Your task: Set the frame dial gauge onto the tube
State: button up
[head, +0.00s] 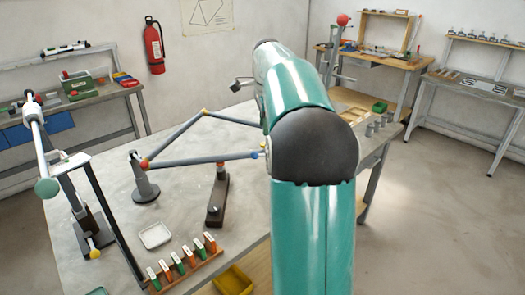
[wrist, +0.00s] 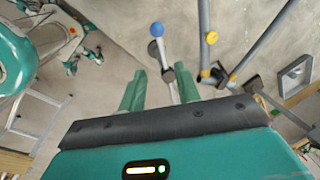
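A frame of grey tubes (head: 205,160) with red, yellow and blue joints stands over the table, held at its left end by a grey post (head: 143,185). In the wrist view, grey tubes with yellow joints (wrist: 211,38) show beyond and right of my gripper. My gripper (wrist: 160,66) has two green fingers standing apart. A rod with a blue ball end (wrist: 157,29) and a dark round part shows between or beyond the fingers, with a gap beside the left finger. I cannot make out a dial gauge for certain. My arm hides the gripper in the head view.
Other workbenches line the walls.

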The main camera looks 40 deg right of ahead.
aim_at(262, 155)
jog(key=f, duration=0.3)
jog(key=w+f, duration=0.1)
jog(key=f, duration=0.3)
jog(key=w+f, duration=0.1)
jog(key=f, duration=0.3)
jog(key=shift+d+f, duration=0.1)
jog(key=shift+d, duration=0.25)
grip_shut()
